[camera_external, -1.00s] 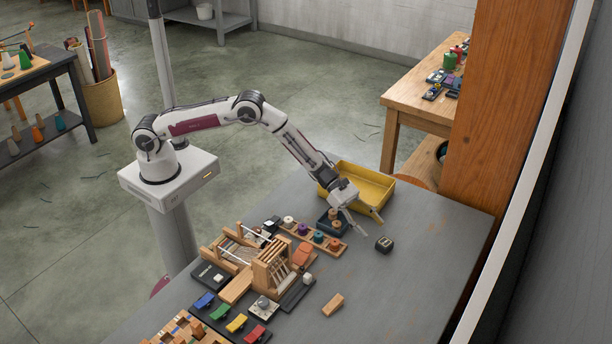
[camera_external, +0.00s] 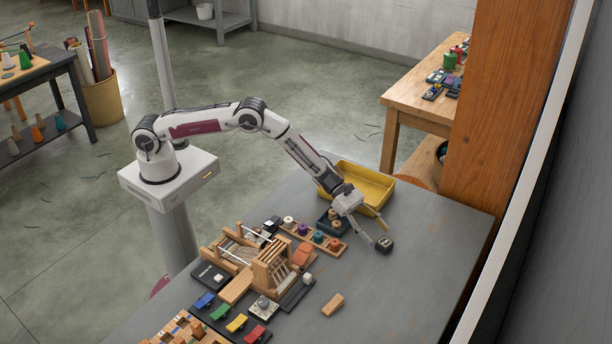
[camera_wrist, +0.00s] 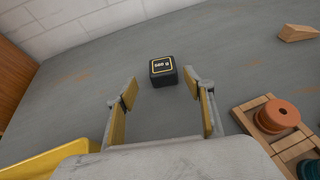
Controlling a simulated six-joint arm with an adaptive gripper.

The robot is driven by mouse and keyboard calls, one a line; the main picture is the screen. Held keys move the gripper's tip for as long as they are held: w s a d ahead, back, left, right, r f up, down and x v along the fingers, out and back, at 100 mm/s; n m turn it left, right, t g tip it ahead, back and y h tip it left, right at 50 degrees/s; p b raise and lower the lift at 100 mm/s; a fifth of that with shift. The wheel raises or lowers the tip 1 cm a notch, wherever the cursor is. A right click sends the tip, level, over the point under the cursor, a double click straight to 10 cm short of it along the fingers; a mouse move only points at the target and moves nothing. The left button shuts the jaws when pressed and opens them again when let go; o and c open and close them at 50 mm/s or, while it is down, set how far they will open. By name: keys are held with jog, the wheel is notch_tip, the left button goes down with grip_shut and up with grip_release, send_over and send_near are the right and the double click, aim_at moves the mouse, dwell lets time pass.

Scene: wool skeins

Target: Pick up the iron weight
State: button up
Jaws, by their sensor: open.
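The iron weight (camera_external: 384,244) is a small dark block on the grey table, just beyond my gripper's fingertips. In the wrist view the weight (camera_wrist: 163,70) has a yellow-bordered label on top that seems to read 500 g. It lies ahead of and between the two fingers, apart from both. My gripper (camera_external: 378,228) is open and empty, low over the table. In the wrist view my gripper (camera_wrist: 162,92) shows yellow inner pads on both fingers.
A yellow tray (camera_external: 378,179) stands behind my gripper. A wooden rack with coloured spools (camera_external: 319,238) and a small loom (camera_external: 268,262) are to the left. A wooden block (camera_external: 333,304) lies nearer the front. The table right of the weight is clear.

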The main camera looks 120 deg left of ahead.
aim_at(384, 241)
jog(key=shift+d+x, duration=0.25)
jog(key=shift+x, duration=2.25)
jog(key=shift+d+r, duration=0.1)
jog(key=shift+r, duration=0.05)
grip_shut()
jog(key=shift+w+r, duration=0.1)
jog(key=shift+r, duration=0.05)
